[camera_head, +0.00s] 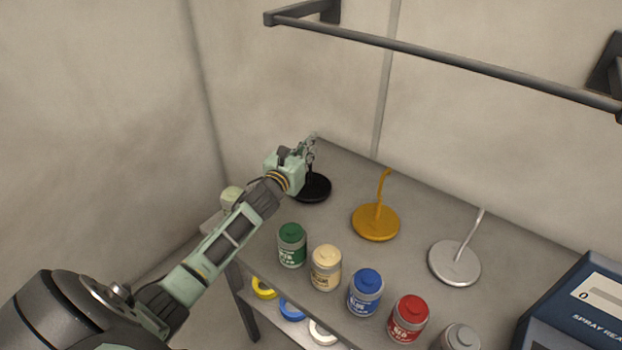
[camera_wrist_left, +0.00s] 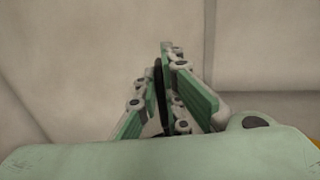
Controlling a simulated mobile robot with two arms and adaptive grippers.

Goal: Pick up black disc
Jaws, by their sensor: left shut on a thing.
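The black disc (camera_head: 318,189) is a round base with a thin upright stem, at the far left end of the grey table in the head view. My left gripper (camera_head: 309,148) is at the top of the stem, above the disc, and is shut on it. In the left wrist view the dark stem (camera_wrist_left: 158,82) shows between the fingers of my left gripper (camera_wrist_left: 165,75). The near part of the disc is partly hidden by my wrist. I cannot tell whether the disc touches the table. My right gripper is not in view.
An orange disc (camera_head: 376,224) and a silver disc (camera_head: 454,264), each with a stem, stand to the right on the table (camera_head: 345,170). Several paint jars, from green (camera_head: 291,246) to red (camera_head: 408,318), line the front edge. A blue box (camera_head: 585,310) stands at right. A dark rail (camera_head: 450,64) hangs above.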

